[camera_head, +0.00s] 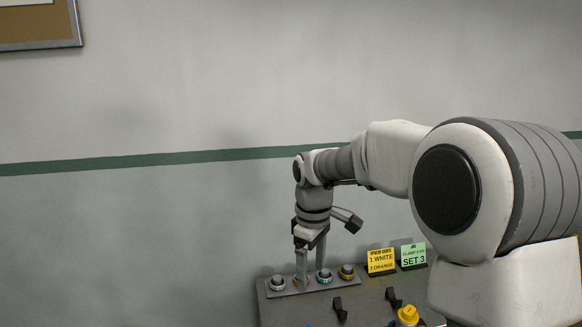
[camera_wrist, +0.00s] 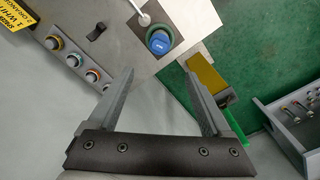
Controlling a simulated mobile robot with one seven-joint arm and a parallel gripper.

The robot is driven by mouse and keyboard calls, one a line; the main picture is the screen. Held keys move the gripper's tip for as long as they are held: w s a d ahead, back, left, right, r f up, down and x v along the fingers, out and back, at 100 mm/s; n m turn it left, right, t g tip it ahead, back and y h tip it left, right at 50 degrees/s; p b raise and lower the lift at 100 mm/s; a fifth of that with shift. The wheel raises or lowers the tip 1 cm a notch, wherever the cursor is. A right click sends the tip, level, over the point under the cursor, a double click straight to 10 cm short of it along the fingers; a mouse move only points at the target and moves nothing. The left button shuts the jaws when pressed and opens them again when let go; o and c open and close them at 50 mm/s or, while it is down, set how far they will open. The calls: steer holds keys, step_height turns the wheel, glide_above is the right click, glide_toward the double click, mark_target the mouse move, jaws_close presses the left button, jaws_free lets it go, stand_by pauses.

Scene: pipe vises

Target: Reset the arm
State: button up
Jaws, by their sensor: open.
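My gripper (camera_head: 302,264) hangs below my bent arm, fingers down, at the back of a grey bench (camera_head: 292,312). In the head view its fingers overlap a strip of round knobs (camera_head: 278,284); I cannot tell if they touch. In the wrist view my gripper (camera_wrist: 160,74) is open, with two dark fingers wide apart and nothing held between them. A blue cap (camera_wrist: 159,43) in a dark green ring shows beyond the fingertips. Several ringed knobs (camera_wrist: 73,60) line the bench edge left of the fingers.
A yellow sign (camera_head: 380,261) reads "1 WHITE 2 ORANGE"; a green sign (camera_head: 413,255) reads "SET 3". Black levers (camera_head: 340,308) and a yellow part (camera_head: 407,315) stand on the bench. A grey tray (camera_wrist: 283,113) holds several small parts beside the green floor (camera_wrist: 247,45).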

steer(key=s+d+r+m+t, duration=0.1)
steer(key=s+d+r+m, duration=0.25)
steer(key=s, duration=0.25)
steer(key=s+d+r+m+t, duration=0.2)
steer(key=s+d+r, duration=0.15)
steer(key=s, duration=0.25)
steer(key=s+d+m+t, duration=0.2)
steer(key=s+m, duration=0.4)
steer(key=s, duration=0.6)
steer(key=shift+s+d, duration=0.3)
steer(key=shift+d, duration=0.05)
steer(key=shift+f, duration=0.1)
